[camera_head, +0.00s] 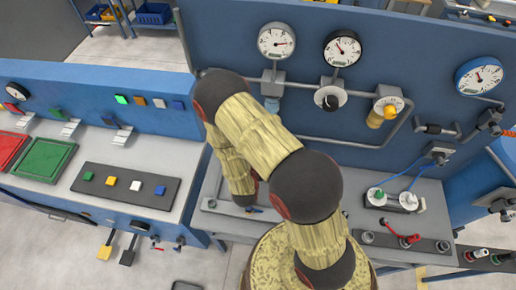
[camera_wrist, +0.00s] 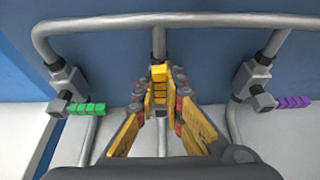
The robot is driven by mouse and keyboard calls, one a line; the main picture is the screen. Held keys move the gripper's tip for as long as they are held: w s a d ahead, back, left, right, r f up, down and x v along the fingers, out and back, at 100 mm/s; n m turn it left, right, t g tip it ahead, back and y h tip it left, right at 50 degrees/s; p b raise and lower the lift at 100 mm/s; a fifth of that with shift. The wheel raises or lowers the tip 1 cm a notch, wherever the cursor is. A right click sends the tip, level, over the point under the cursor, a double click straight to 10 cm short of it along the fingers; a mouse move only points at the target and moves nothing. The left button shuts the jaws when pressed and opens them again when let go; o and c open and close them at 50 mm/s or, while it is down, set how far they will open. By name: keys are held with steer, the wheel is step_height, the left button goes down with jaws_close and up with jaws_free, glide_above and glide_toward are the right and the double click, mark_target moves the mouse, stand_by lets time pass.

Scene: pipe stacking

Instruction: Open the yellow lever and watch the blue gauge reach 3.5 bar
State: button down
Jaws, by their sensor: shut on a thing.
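The yellow lever (camera_wrist: 159,73) is in the middle of the wrist view, on a grey vertical pipe in front of a blue panel. My gripper (camera_wrist: 160,100) is shut on it, with one yellow-and-black finger on each side. The finger pads partly hide the lever and its valve. The blue gauge (camera_head: 480,77) is at the upper right of the head view, with a blue rim and a white dial. Its needle is visible, but the reading is too small to tell. My arm hides the lever in the head view.
In the wrist view, a green lever (camera_wrist: 86,108) is to the left and a purple lever (camera_wrist: 293,102) to the right, each apart from my fingers. A grey pipe (camera_wrist: 210,20) runs above. Two other gauges, with white (camera_head: 277,41) and black (camera_head: 342,48) rims, are on the panel.

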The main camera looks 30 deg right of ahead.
steer(key=shift+w+r, duration=0.35)
steer(key=c, duration=2.2)
jaws_free()
steer(key=shift+c, duration=0.2)
steer(key=o, duration=0.4)
steer(key=shift+s+f, duration=0.15)
steer(key=shift+s, duration=0.05)
steer(key=v, duration=1.2)
steer(key=shift+f, duration=0.15)
